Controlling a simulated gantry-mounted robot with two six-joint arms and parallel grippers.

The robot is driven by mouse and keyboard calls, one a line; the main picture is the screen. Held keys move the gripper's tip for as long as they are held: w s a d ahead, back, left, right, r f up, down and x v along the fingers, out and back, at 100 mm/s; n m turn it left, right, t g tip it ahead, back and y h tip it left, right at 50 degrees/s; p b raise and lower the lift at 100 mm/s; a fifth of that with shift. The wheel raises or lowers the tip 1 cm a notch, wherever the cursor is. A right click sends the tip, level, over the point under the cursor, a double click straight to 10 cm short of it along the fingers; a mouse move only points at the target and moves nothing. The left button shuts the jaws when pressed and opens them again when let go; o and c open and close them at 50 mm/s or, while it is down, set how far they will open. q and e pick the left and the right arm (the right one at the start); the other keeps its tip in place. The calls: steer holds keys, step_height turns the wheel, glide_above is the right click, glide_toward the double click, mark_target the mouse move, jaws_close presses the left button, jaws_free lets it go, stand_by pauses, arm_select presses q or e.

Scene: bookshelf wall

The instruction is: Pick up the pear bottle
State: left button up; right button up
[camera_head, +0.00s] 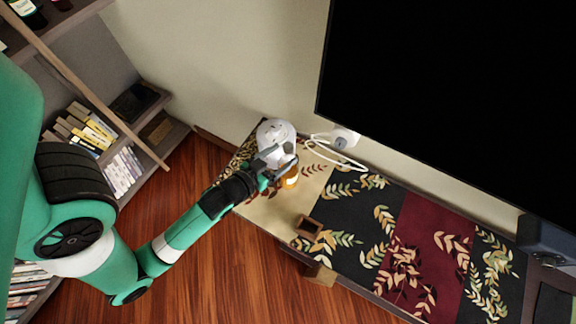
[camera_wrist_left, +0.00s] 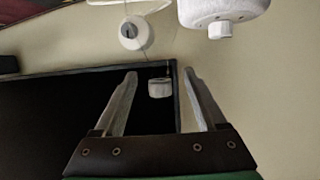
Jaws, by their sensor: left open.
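A small amber-orange bottle (camera_head: 290,180), which may be the pear bottle, stands on the cloth-covered cabinet in the head view. It is partly hidden by my left gripper (camera_head: 280,160), which is just above and beside it in the picture. I cannot tell if they touch. In the wrist view the left gripper (camera_wrist_left: 163,90) is open, and no orange bottle shows between its fingers. A small pale grey object (camera_wrist_left: 160,87) shows beyond the fingers, in front of the black screen; I cannot tell what it is. My right gripper is out of view.
A white rounded appliance (camera_head: 275,133) stands close behind the left gripper. A white round device (camera_head: 345,137) with a looped cable is beside it. A big black screen (camera_head: 460,100) is behind the cabinet. Shelves with books (camera_head: 85,130) are left.

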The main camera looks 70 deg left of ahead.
mark_target(285, 154)
arm_select(q)
steer(key=x, duration=0.3)
steer(key=shift+w+f, duration=0.15)
steer(key=shift+w, duration=0.15)
jaws_close()
stand_by(1.1)
